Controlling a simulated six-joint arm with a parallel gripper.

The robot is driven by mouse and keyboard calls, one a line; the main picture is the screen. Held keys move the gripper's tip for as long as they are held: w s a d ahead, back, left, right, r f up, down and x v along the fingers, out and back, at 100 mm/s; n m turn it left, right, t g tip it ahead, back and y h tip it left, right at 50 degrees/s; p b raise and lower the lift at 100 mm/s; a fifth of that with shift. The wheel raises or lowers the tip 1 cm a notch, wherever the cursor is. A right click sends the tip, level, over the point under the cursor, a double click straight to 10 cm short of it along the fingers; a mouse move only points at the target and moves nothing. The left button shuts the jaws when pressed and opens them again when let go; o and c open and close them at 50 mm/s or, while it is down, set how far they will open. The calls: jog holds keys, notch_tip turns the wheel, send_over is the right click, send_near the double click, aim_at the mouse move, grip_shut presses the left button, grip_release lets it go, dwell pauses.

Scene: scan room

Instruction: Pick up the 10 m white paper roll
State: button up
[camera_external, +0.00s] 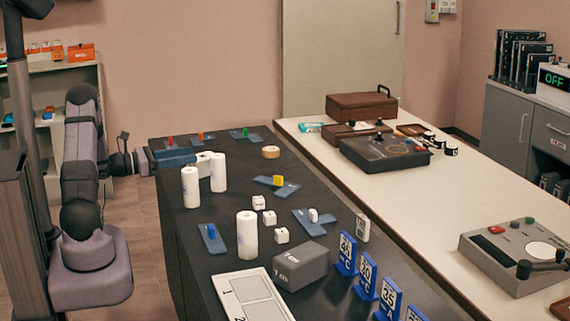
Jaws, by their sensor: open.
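Three upright white paper rolls stand on the dark table (185,270). One white roll (190,188) is at the left edge, another white roll (218,173) is just behind and right of it, and a third white roll (247,236) is nearer the camera. Their markings are too small to read, so I cannot tell which is the 10 m one. My gripper (205,162) reaches in from the left over the table's far left part, close to the two farther rolls. It is open. Its fingertips are small and partly hidden, so contact with a roll cannot be told.
White cubes (281,235), a grey box (300,265) and blue number stands (366,276) occupy the right and near parts. Blue plates with coloured pieces (277,182) lie around. A tan tape ring (271,152) lies behind. A pale bench (430,205) runs along the right.

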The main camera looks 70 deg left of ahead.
send_near(218, 173)
jog(key=shift+w+a+r, duration=0.1)
jog(key=shift+w+a, duration=0.05)
jog(key=shift+a, duration=1)
jog(key=shift+w+a+p, duration=0.1)
jog(key=shift+w+p, duration=0.7)
jog(key=shift+w, duration=2.9)
jog(key=shift+c, duration=0.3)
jog(key=c, duration=0.8)
